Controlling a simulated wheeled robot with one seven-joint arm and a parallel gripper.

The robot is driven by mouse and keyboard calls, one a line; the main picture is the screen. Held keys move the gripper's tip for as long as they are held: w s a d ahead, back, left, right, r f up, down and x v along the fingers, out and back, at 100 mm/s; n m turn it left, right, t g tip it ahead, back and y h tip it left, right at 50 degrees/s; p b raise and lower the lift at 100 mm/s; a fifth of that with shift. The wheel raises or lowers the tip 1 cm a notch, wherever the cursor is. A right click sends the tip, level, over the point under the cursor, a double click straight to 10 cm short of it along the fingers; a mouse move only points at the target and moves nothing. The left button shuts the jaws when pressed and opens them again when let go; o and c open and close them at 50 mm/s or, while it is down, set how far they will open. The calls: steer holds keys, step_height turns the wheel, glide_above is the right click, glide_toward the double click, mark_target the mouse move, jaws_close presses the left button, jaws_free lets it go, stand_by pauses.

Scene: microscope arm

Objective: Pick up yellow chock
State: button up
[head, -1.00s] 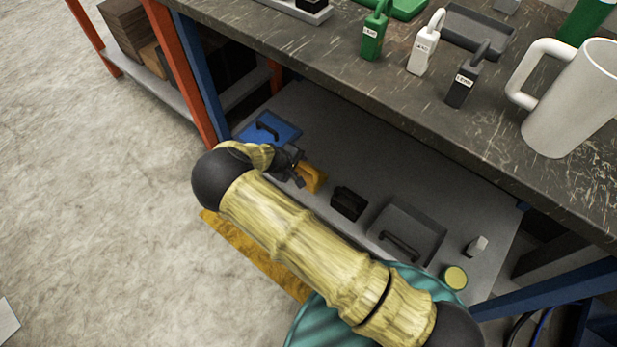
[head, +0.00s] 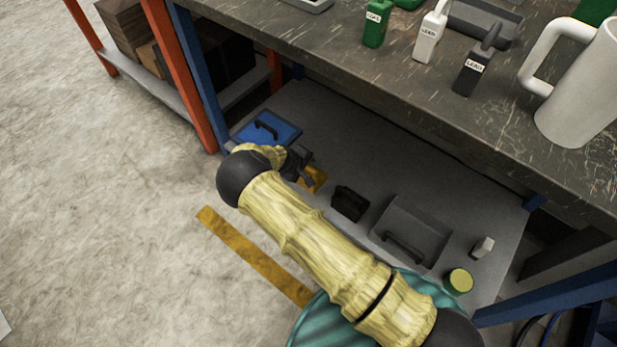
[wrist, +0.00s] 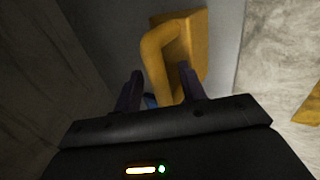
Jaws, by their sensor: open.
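The yellow chock (head: 316,180) sits on the grey lower shelf under the workbench, and my gripper (head: 300,168) hides part of it in the head view. In the wrist view the chock (wrist: 193,40) has a wider body and a bent handle that comes down towards my gripper (wrist: 159,78). My gripper is open, with one dark finger on each side of the handle. I cannot tell whether either finger touches it.
The shelf (head: 345,130) also holds a blue box (head: 262,130), a black block (head: 350,203), a grey tray (head: 415,232), a small white item (head: 482,247) and a yellow-topped round item (head: 459,280). The dark bench top (head: 400,95) overhangs it. A blue leg (head: 200,85) stands at left.

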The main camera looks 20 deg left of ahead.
steer(key=shift+w+f, duration=0.1)
steer(key=shift+f, duration=0.05)
stand_by(0.4)
jaws_close()
stand_by(1.2)
